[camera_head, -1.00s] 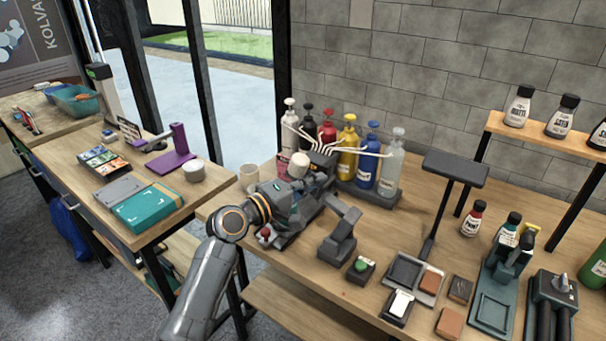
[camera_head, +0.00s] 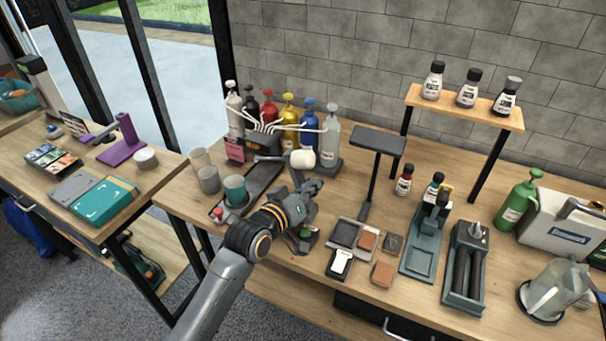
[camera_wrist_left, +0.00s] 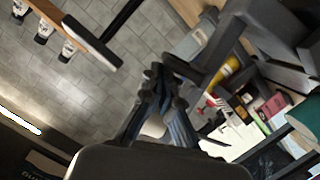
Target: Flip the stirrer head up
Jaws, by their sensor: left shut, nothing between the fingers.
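My left gripper (camera_head: 313,189) reaches over the workbench; its fingers are together and empty, and they also show in the wrist view (camera_wrist_left: 160,85). The gripper and wrist cover the grey stirrer's upright in the head view, so the head's tilt is hard to tell. In the wrist view a large dark grey angular body (camera_wrist_left: 262,40), likely part of the stirrer, is close to the right of the fingers; I cannot tell whether they touch. A teal cup (camera_head: 235,189) stands on a dark base left of the gripper. My right gripper is not in view.
A white cylinder on an arm (camera_head: 302,159) is just behind the gripper. Pump bottles (camera_head: 290,120) line the back wall. A lamp-like stand (camera_head: 377,142) rises to the right. A green-button box (camera_head: 305,235) and small trays (camera_head: 345,233) lie in front and to the right.

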